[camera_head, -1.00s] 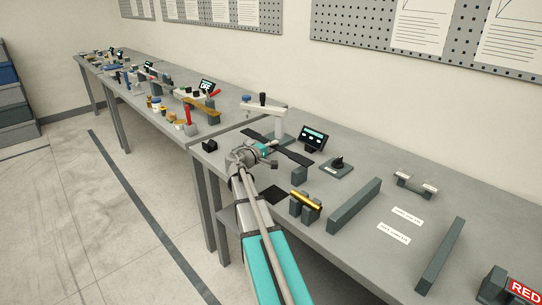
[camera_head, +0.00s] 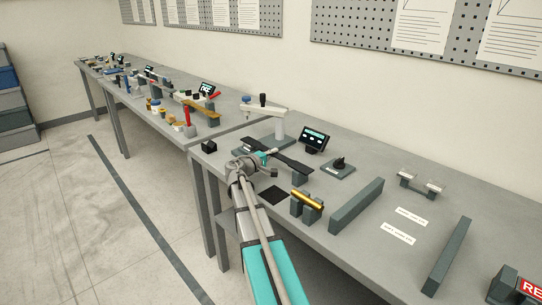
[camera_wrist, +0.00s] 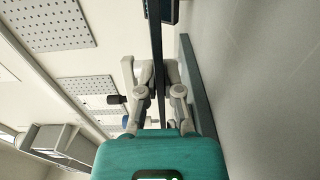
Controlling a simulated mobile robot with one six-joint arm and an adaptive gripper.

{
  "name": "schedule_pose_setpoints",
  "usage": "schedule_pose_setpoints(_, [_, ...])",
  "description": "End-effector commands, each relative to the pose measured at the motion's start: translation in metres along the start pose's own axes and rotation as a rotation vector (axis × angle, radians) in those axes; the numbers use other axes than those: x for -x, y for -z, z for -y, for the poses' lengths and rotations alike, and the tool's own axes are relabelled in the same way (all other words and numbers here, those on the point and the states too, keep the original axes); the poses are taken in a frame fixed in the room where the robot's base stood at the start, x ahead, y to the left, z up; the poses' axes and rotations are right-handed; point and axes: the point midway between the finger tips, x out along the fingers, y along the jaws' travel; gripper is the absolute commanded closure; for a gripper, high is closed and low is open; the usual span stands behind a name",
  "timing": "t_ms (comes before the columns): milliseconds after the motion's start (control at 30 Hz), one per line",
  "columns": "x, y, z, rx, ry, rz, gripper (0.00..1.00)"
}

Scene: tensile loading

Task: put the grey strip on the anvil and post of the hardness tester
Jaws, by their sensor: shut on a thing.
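The hardness tester (camera_head: 279,128) stands at the near table's back left, with a white overhead arm and column. The dark grey strip (camera_head: 290,161) lies lengthwise from beneath that arm toward the right, and its right end is at the short grey post (camera_head: 300,176). My gripper (camera_head: 264,158) is shut on the strip near its middle. In the wrist view the strip (camera_wrist: 157,50) runs edge-on between the two fingers (camera_wrist: 157,92). The anvil is hidden or too small to make out. I cannot tell whether the strip touches anvil or post.
A small display (camera_head: 314,139) and a black knob unit (camera_head: 338,165) stand right of the strip. A gold cylinder (camera_head: 307,199) rests on two blocks nearer the front. A long grey bar (camera_head: 356,206) lies further right.

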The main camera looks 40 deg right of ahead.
Motion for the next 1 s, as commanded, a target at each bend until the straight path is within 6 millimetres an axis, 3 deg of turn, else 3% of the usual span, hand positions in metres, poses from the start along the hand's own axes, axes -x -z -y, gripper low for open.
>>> schedule_pose_setpoints(33, [0.0,0.0,0.002,0.001,-0.002,0.0,1.0])
schedule_pose_setpoints(200, [0.0,0.0,0.001,0.0,0.0,0.0,0.65])
schedule_pose_setpoints(267, [0.0,0.0,0.001,0.0,0.0,0.0,0.57])
schedule_pose_setpoints(767, [0.0,0.0,-0.002,0.0,0.0,0.0,0.57])
schedule_pose_setpoints(1000, [0.022,-0.001,-0.001,0.0,0.0,-0.002,0.57])
